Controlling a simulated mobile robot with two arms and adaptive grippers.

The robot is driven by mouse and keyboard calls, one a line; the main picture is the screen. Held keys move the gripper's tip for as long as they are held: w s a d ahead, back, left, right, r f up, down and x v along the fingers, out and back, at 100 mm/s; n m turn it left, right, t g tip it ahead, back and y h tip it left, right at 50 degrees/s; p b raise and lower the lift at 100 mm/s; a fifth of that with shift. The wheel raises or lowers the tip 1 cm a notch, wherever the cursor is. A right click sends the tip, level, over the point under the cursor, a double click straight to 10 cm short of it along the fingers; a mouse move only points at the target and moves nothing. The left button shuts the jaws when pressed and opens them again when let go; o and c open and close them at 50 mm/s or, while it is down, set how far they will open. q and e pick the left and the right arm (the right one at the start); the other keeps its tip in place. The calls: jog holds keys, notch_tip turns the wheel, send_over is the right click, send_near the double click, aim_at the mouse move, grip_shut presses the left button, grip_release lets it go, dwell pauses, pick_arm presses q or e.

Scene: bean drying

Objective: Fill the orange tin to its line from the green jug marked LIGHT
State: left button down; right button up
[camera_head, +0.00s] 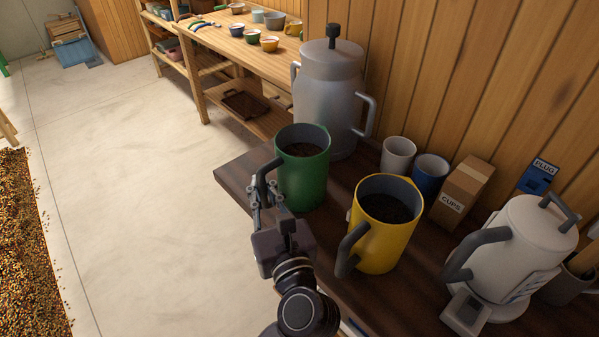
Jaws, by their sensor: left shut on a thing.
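The green jug (304,180) stands upright near the left end of the dark counter, with dark contents inside. Its grey handle (264,178) points left. My left gripper (267,197) is shut on that handle, low on its left side. I see no LIGHT mark on the side that shows. On the wooden bench farther back is a small orange-yellow vessel (270,44); I cannot tell whether it is the orange tin. No fill line can be made out. My right gripper is out of view.
A yellow jug (385,242) with dark contents stands close right of the green jug. A large metal urn (331,100) is behind. Two cups, a CUPS box (462,193) and a white kettle (520,245) crowd the right. Pale floor (140,180) lies open at left.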

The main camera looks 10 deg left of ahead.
aim_at(261, 175)
pick_arm(q)
jog(key=shift+r+p, duration=0.7)
jog(key=shift+r, duration=0.35)
jog(key=shift+r+p, duration=1.1)
jog(key=shift+r, duration=0.45)
jog(key=shift+f, duration=0.1)
